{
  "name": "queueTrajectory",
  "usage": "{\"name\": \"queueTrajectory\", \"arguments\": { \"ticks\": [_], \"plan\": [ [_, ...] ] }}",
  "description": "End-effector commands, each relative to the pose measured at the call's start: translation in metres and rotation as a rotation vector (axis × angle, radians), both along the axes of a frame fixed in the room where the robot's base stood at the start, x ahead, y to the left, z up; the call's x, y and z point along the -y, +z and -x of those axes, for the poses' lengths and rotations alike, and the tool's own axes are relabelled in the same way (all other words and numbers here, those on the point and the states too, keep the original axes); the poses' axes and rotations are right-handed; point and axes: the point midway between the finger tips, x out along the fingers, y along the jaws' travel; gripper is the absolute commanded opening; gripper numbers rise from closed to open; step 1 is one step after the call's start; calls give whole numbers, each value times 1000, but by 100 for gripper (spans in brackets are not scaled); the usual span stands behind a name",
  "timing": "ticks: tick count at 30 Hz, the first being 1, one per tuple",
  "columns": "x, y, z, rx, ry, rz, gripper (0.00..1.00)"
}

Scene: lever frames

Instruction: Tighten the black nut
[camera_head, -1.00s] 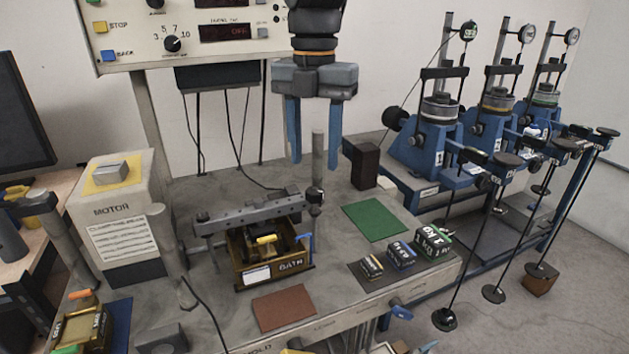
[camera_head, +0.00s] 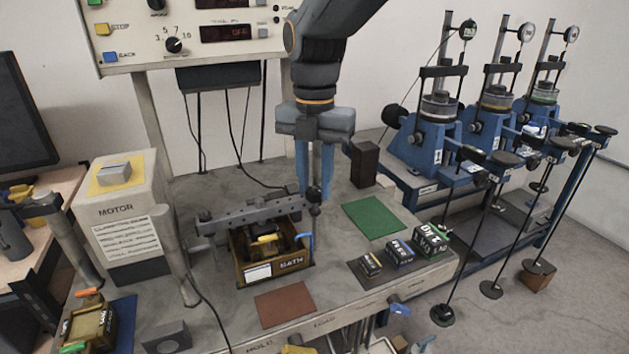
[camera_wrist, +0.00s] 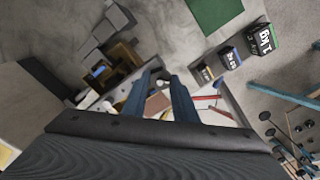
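The black nut (camera_head: 314,211) is a small dark piece low on the upright grey post, at the right end of the dark lever beam (camera_head: 255,213) in the head view. My gripper (camera_head: 314,196) points straight down over the post, with one blue finger on each side of it. The fingertips reach down close to the nut and partly hide the post. In the wrist view, the two blue fingers (camera_wrist: 165,80) stand apart, with something pale between their tips. I cannot tell whether they touch the post or nut.
The yellow bath box (camera_head: 280,262) sits under the beam. A green mat (camera_head: 373,218), several weights (camera_head: 400,254) and a brown mat (camera_head: 285,303) lie nearby. A dark block (camera_head: 364,164) stands behind right, close to my gripper. The motor box (camera_head: 130,215) is left.

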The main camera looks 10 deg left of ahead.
Motion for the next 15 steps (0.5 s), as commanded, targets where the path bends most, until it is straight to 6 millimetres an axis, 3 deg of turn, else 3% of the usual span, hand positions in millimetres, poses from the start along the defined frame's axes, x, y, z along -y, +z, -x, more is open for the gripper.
{"name": "queueTrajectory", "arguments": {
  "ticks": [15],
  "plan": [
    [0, 2, 1, -1, -112, 0, 3]
  ]
}}
